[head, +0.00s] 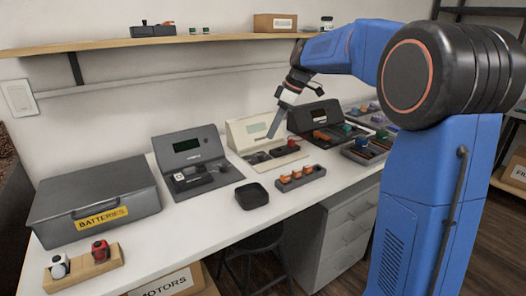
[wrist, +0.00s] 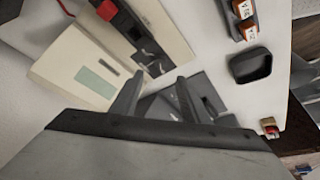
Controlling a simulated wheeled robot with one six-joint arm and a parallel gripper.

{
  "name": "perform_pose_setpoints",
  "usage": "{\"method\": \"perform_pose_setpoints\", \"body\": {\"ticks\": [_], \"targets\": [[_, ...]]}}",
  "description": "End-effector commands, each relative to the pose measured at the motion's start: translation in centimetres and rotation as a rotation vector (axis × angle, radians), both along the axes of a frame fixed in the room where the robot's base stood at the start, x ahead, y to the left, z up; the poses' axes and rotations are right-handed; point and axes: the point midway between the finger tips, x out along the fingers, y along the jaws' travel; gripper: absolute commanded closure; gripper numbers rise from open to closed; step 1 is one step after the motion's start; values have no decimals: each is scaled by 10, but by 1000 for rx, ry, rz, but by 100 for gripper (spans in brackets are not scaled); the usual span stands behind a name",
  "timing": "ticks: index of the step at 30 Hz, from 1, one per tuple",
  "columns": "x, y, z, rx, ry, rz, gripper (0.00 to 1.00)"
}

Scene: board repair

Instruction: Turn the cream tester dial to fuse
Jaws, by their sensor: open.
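The cream tester (head: 240,128) stands on the white bench between a grey tester and a black tester. It has an upright screen panel and a low deck with dark parts and a red piece. In the wrist view the cream tester (wrist: 64,68) shows its pale green screen and a dark deck panel with light markings. I cannot clearly make out the dial or its setting. My gripper (head: 274,131) points down over the cream tester's deck. In the wrist view the gripper (wrist: 156,82) has its two fingers apart, with nothing seen held between them.
The grey tester (head: 207,143) is to the left and the black tester (head: 305,118) to the right. A black tray (head: 252,196) and a rack of orange pieces (head: 302,180) lie in front. A grey batteries case (head: 95,200) fills the left end. A shelf (head: 110,46) runs above.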

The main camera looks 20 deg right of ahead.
Motion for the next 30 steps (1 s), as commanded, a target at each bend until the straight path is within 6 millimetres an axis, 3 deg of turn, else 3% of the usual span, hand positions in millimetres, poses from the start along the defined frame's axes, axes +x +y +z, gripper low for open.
{"method": "perform_pose_setpoints", "body": {"ticks": [15,21,30], "targets": [[15,30,-80,0,2,1,59],[17,34,-94,0,2,-1,59],[18,35,-96,-1,1,-1,59]]}}
